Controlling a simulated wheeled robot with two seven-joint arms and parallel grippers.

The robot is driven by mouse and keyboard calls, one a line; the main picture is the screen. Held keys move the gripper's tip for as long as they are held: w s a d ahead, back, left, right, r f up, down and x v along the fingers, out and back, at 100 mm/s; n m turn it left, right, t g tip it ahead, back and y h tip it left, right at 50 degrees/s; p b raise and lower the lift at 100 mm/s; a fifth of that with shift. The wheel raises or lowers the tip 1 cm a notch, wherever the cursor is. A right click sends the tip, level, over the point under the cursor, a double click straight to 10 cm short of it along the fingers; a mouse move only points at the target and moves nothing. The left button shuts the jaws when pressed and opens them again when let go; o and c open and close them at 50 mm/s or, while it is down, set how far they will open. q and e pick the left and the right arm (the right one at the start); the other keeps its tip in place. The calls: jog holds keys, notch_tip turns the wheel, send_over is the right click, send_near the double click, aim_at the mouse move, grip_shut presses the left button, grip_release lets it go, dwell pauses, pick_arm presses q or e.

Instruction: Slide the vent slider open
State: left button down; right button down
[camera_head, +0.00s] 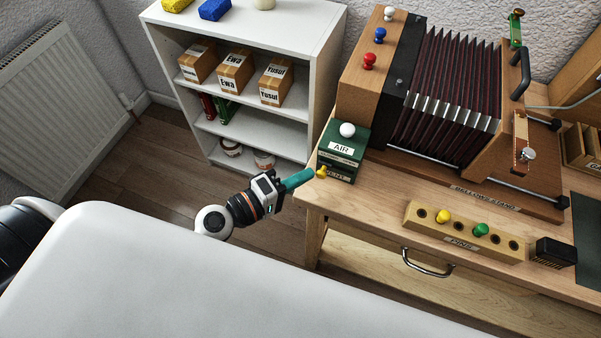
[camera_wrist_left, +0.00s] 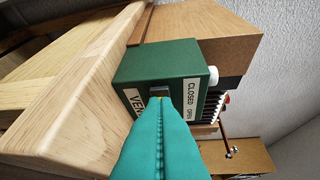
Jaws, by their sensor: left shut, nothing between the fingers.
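In the left wrist view the green box (camera_wrist_left: 150,62) carries "VENT" and "CLOSED OPEN" labels. The shut fingers (camera_wrist_left: 160,100) hide most of the slider there. My right gripper is out of view.
A bellows (camera_head: 445,95) on its stand fills the back of the bench (camera_head: 385,185). A pin block (camera_head: 464,232) with yellow and green pins lies at the front, beside a small black block (camera_head: 553,252). A white shelf (camera_head: 328,70) with boxes stands behind my left gripper.

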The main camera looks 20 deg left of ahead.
pick_arm(q)
jog(key=d+p, duration=0.1)
jog(key=d, duration=0.4)
jog(key=shift+s+d, duration=0.1)
jog(key=shift+p, duration=0.3)
